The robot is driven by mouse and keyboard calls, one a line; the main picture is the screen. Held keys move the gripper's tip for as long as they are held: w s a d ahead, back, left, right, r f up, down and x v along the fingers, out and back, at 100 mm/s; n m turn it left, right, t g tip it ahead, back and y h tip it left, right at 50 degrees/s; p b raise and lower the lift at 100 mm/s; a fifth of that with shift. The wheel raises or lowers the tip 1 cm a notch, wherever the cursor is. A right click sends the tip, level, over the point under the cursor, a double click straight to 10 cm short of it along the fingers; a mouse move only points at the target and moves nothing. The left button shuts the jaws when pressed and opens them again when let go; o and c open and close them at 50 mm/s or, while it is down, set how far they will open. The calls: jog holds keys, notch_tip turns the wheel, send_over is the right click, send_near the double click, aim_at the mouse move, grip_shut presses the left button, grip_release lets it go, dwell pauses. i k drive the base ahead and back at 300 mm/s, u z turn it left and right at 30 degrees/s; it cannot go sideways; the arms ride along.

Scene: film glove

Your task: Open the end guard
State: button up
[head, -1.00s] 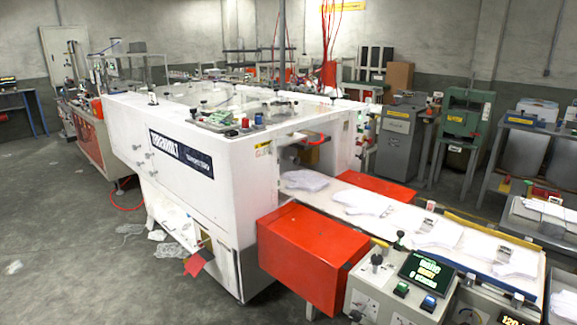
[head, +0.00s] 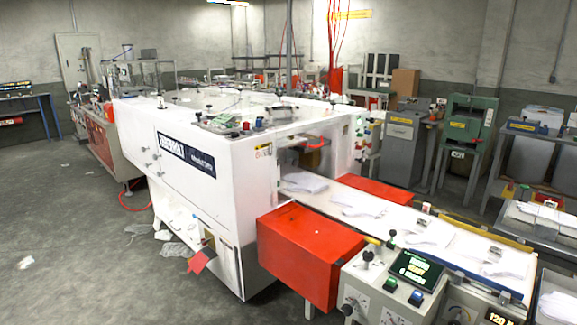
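The large white machine (head: 215,160) stands in the middle of the head view, with a dark label plate on its long side. Its near end has an opening (head: 300,165) where a conveyor (head: 400,222) carrying stacks of pale gloves meets it. Red box-like covers flank the conveyor: a large one in front (head: 312,245) and a smaller one behind (head: 380,193). No part is clearly marked as the end guard, so I cannot tell which panel it is or how it stands. My gripper is not in view.
A control box (head: 395,285) with a lit screen and buttons stands at the conveyor's front side. Scraps (head: 175,249) lie on the floor beside the machine. A green press (head: 468,125) and benches stand at the right. The grey floor at the left is mostly open.

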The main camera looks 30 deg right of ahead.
aim_at(295, 161)
jog(key=z, duration=0.1)
jog(key=i, duration=0.95)
jog(key=u, duration=0.05)
